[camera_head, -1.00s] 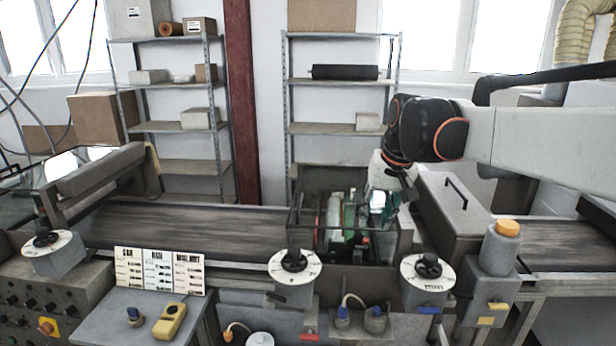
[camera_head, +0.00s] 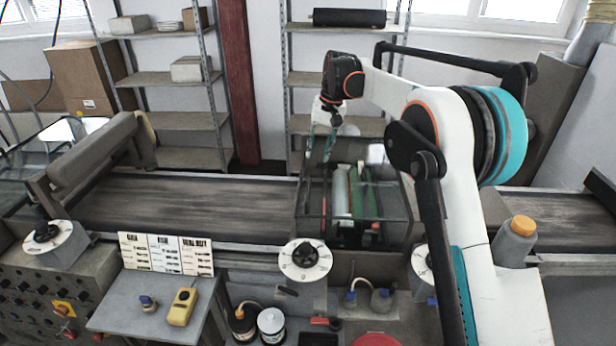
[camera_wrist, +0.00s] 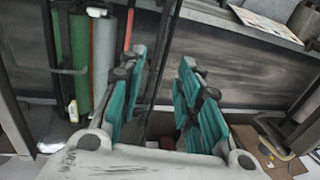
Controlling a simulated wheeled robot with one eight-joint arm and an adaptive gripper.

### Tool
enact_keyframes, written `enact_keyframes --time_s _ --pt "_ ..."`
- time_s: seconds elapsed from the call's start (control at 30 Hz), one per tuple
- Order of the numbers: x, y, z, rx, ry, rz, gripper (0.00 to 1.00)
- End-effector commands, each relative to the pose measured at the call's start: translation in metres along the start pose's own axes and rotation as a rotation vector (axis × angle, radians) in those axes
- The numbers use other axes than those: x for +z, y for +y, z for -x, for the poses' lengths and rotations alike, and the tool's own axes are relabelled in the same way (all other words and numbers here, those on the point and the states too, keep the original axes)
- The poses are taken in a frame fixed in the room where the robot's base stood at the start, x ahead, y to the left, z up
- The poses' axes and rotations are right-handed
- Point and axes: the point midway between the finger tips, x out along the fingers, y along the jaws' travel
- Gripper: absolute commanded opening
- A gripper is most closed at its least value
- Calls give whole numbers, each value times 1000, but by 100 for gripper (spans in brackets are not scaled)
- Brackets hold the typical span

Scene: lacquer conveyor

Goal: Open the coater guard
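The coater guard (camera_head: 410,222), a clear box with a dark frame, stands over the conveyor in the middle of the head view. A green roller (camera_head: 366,195) and a pale grey roller (camera_head: 341,192) show through it. I cannot tell surely whether the guard is fully shut. My gripper (camera_head: 323,148) hangs fingers-down above the guard's left back side. In the wrist view its teal fingers (camera_wrist: 163,88) are apart, with a thin dark frame bar showing between them. Contact with that bar cannot be told. The green roller (camera_wrist: 72,50) is at upper left there.
The conveyor belt (camera_head: 190,205) runs left from the guard. A dial (camera_head: 305,255) and bottles stand in front. A shelf rack (camera_head: 290,80) stands behind. My arm covers the area right of the guard.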

Motion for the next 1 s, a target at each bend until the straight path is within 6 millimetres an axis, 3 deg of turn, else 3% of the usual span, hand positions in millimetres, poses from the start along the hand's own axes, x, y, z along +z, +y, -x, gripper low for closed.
enact_keyframes --time_s 0.6,0.8,1.0 --pt "0 0 -108 0 1 1 31" --pt "0 0 -127 0 1 0 31" --pt "0 0 -133 0 1 0 31"
